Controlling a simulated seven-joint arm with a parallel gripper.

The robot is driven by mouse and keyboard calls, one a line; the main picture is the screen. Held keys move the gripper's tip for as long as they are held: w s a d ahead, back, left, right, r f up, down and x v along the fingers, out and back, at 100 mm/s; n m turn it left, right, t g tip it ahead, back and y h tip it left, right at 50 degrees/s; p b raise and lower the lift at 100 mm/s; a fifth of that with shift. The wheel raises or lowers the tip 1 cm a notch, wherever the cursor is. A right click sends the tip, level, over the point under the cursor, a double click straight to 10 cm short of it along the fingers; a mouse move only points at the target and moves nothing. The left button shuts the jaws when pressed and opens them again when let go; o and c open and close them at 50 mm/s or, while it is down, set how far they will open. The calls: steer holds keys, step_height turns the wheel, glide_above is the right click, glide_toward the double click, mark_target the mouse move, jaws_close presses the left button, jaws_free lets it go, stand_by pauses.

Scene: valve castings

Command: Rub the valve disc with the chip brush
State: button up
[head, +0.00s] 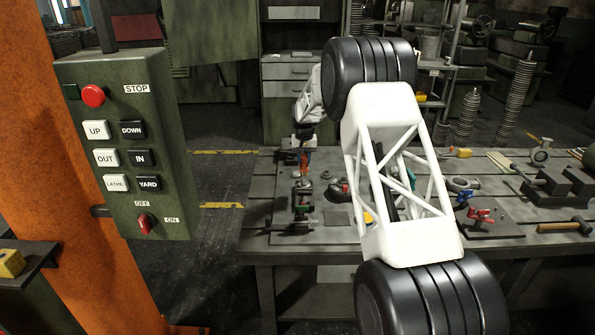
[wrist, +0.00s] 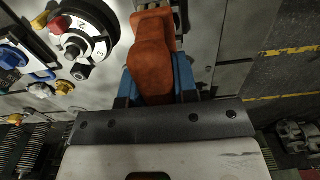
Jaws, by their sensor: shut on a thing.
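My gripper (wrist: 158,88) is shut on an orange-brown handle (wrist: 152,55), which I take to be the chip brush; the blue fingers lie on both sides of it. In the head view, my gripper (head: 303,153) is small and points down over the left part of the bench. The orange handle shows below it, just above dark metal and green parts (head: 303,190). The bristles cannot be made out, nor whether they touch anything. I cannot clearly identify the valve disc; a dark metal part (wrist: 181,14) shows beyond the handle in the wrist view.
A round dial-like piece (wrist: 85,35) with a white face lies left of the brush. The slotted bench (head: 262,225) carries valve bodies, red-handled parts (head: 481,214) and a hammer (head: 566,227) at the right. A control box (head: 125,140) stands at the left.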

steer(key=shift+w+d+r, duration=0.25)
steer(key=shift+r, duration=0.05)
steer(key=shift+f, duration=0.1)
